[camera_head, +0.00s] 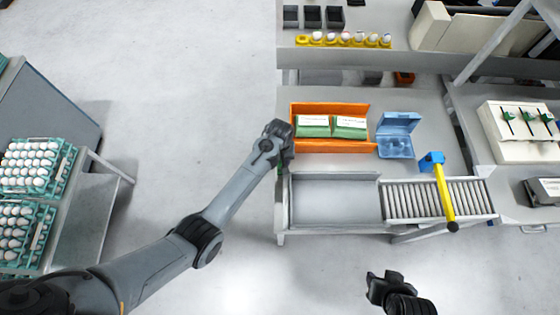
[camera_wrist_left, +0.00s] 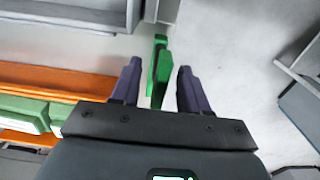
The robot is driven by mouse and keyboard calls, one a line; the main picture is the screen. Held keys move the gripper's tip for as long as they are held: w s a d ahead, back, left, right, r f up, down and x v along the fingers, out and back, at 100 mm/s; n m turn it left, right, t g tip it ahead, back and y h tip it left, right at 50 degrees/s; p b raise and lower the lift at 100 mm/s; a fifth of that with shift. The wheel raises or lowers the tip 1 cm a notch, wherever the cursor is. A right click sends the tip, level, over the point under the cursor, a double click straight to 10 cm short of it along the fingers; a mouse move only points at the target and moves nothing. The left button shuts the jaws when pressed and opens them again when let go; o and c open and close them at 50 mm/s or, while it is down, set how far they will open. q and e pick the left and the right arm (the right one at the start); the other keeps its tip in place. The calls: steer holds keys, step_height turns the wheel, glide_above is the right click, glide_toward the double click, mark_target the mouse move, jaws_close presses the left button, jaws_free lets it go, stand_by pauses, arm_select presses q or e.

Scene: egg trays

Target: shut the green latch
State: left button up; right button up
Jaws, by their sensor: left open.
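The green latch (camera_wrist_left: 161,50) is a narrow upright green piece in the left wrist view, at the edge of the grey table (camera_head: 332,222). My left gripper (camera_wrist_left: 159,68) is open, with its two dark purple fingers apart on either side of the latch's line. Clear gaps show between the latch and both fingers in this view; the depth between them is hard to tell. In the head view my left gripper (camera_head: 284,158) is at the table's left edge, and the latch is mostly hidden there. My right gripper (camera_head: 378,284) is in front of the table, away from the latch.
An orange crate (camera_head: 330,108) with green-and-white packs stands beside my left gripper. A blue open box (camera_head: 397,121) and a roller conveyor (camera_head: 408,200) with a yellow bar (camera_head: 445,190) are further right. Egg trays (camera_head: 38,166) are at far left, with open floor between.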

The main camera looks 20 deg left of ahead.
arm_select(q)
steer(key=shift+f, duration=0.65)
steer(key=shift+c, duration=0.2)
jaws_close()
